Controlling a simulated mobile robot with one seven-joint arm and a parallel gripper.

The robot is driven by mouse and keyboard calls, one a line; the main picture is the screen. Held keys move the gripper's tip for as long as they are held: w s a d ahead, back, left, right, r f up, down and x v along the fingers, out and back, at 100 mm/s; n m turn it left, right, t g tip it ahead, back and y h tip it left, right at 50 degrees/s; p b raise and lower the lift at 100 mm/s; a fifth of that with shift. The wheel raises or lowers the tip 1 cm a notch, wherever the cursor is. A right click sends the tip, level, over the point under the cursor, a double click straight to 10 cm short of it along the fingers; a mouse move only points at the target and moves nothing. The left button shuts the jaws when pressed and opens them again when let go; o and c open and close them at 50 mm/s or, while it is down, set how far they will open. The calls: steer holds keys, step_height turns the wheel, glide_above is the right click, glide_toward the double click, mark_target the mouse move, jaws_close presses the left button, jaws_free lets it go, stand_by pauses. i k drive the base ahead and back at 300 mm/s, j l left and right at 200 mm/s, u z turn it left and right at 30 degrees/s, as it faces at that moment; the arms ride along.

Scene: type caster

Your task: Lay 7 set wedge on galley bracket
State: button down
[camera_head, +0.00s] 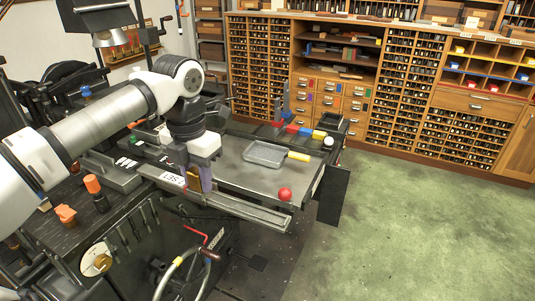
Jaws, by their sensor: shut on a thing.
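My gripper (200,182) points down over the left end of the machine's grey metal table. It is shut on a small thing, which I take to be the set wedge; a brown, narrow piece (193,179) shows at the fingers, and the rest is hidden. A white label with dark letters (172,178) shows just left of the fingers. A long grey metal ledge (250,212) runs along the table's front edge, below and right of my gripper. I cannot tell for sure which part is the galley bracket.
A shallow grey tray (247,153) and a yellow-handled thing (299,156) are on the table (232,172). A red ball knob (285,194) stands at the front right. Orange-topped items (92,184) and dark machinery fill the left. Green floor (400,230) is clear at right.

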mark_target(244, 173)
steer(key=i+l, duration=0.25)
steer(key=i, duration=0.25)
steer(key=i+l, duration=0.3)
steer(key=i, duration=0.2)
